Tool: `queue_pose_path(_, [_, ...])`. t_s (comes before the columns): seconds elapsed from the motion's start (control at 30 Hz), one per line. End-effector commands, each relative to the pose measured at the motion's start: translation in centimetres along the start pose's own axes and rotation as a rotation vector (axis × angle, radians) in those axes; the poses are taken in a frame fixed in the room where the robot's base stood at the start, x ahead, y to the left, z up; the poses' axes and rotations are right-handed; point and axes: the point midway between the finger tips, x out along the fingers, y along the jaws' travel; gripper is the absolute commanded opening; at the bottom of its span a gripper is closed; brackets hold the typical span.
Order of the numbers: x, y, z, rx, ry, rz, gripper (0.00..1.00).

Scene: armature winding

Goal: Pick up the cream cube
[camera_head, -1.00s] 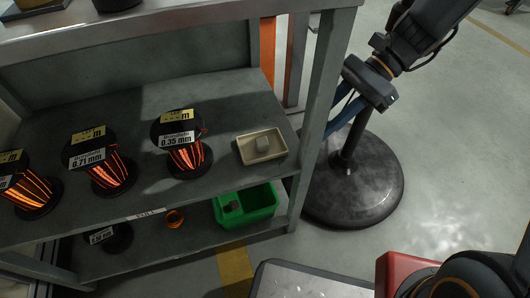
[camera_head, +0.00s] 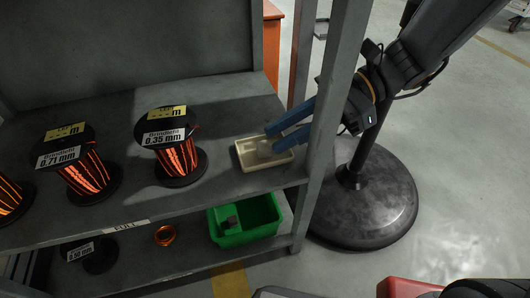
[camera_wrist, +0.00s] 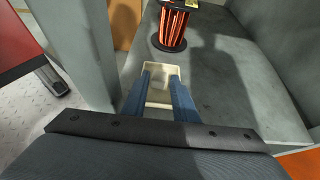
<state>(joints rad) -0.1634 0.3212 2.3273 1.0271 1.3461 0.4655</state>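The cream cube (camera_head: 264,149) lies in a shallow cream tray (camera_head: 246,164) at the right end of the upper shelf. My gripper (camera_head: 272,139) reaches in past the right shelf post, its two blue fingers apart and tips over the tray beside the cube. In the wrist view my gripper (camera_wrist: 160,76) is open, with the tray (camera_wrist: 148,68) seen between and beyond the fingers. The cube is hard to tell from the tray there. I cannot tell whether a finger touches the cube.
Spools of copper wire, the nearest (camera_head: 180,158), stand left of the tray. The grey shelf post (camera_head: 325,130) is close to my arm. A green bin (camera_head: 243,236) is on the lower shelf. A round dark base (camera_head: 372,215) stands on the floor at right.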

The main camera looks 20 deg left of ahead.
Motion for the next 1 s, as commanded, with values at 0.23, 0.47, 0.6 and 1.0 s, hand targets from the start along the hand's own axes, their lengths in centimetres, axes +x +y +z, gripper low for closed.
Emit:
queue_pose_path(0.23, [2.3,0.0,-0.2,0.000,0.000,0.002,0.26])
queue_pose_path(0.47, [2.5,0.1,0.0,0.001,0.000,0.001,0.26])
queue_pose_path(0.6, [2.5,0.1,0.0,0.001,0.000,0.001,0.16])
queue_pose_path(1.0, [2.5,0.1,-0.1,0.001,0.000,0.001,0.00])
